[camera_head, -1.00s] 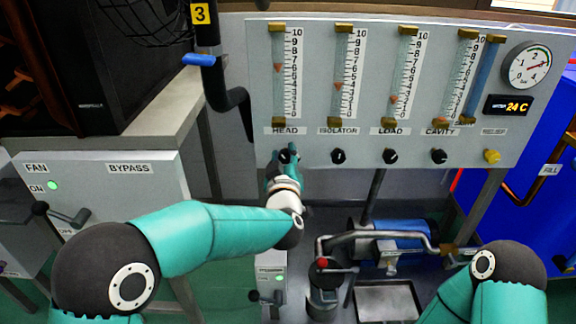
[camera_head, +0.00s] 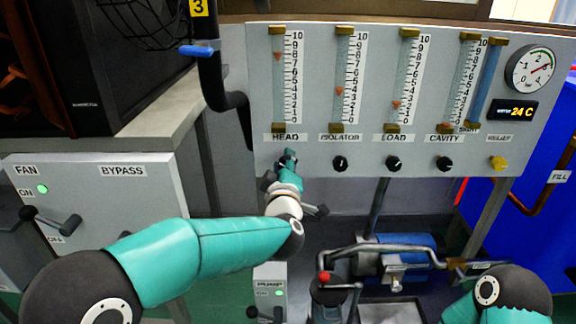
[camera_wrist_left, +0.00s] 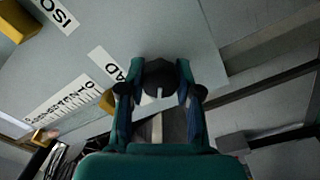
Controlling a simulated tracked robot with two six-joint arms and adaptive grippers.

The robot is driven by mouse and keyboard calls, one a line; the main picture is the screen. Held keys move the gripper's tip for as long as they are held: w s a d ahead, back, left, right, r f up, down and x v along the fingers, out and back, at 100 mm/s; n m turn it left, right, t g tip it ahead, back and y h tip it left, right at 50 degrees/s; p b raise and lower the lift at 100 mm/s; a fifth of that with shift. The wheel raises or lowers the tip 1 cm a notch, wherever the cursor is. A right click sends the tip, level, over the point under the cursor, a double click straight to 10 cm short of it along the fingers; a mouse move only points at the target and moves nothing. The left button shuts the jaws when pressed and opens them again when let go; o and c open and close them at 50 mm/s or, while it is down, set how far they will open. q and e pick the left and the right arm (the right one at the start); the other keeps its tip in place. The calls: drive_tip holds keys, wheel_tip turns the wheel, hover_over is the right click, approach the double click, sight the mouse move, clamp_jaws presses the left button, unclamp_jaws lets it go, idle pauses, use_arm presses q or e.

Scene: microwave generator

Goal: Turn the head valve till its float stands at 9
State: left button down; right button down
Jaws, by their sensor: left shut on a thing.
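The HEAD flowmeter (camera_head: 288,85) stands at the left of the grey panel. Its orange float (camera_head: 277,55) is high in the tube, a little under 8 on the scale. The head valve is a dark round knob with a pale line, seen in the left wrist view (camera_wrist_left: 160,76). My left gripper (camera_head: 288,158) is below the HEAD label and mostly covers the knob in the head view. In the wrist view its two fingers (camera_wrist_left: 158,92) close on both sides of the knob. My right gripper is not in view; only part of that arm shows.
The ISOLATOR knob (camera_head: 340,163), LOAD knob (camera_head: 393,163), CAVITY knob (camera_head: 444,163) and yellow RELIEF knob (camera_head: 498,163) sit in a row to the right. A blue pump (camera_head: 408,255) with pipes is below. The BYPASS box (camera_head: 120,200) is at left.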

use_arm(q)
drive_tip(key=shift+f, duration=0.35)
drive_tip(key=c, duration=0.8)
unclamp_jaws()
drive_tip(key=shift+r, duration=0.2)
drive_tip(key=s, duration=1.2)
drive_tip(key=shift+f, duration=0.1)
